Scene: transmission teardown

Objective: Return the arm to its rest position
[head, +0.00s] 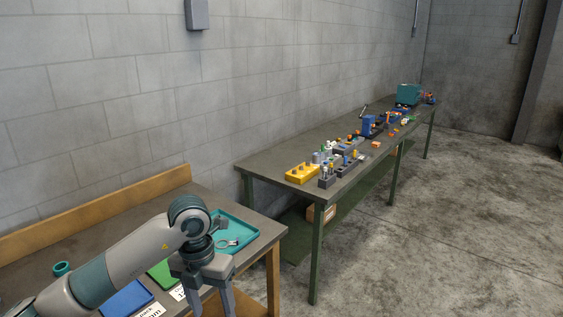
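My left arm comes in from the left over the near wooden-edged bench (172,200). Its gripper (210,303) points down at the bench's front edge, beside the white label cards. Two fingers show with a gap between them and nothing visible in the gap; the fingertips run to the bottom edge of the picture. My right arm and gripper are not in view.
Behind the gripper, a teal tray (249,230) holds a metal ring-shaped part (227,243). Blue (126,298) and green mats and a teal ring (62,268) lie on the bench. A long green-legged table (262,160) bears a yellow block (302,173) and several parts. Floor at right is clear.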

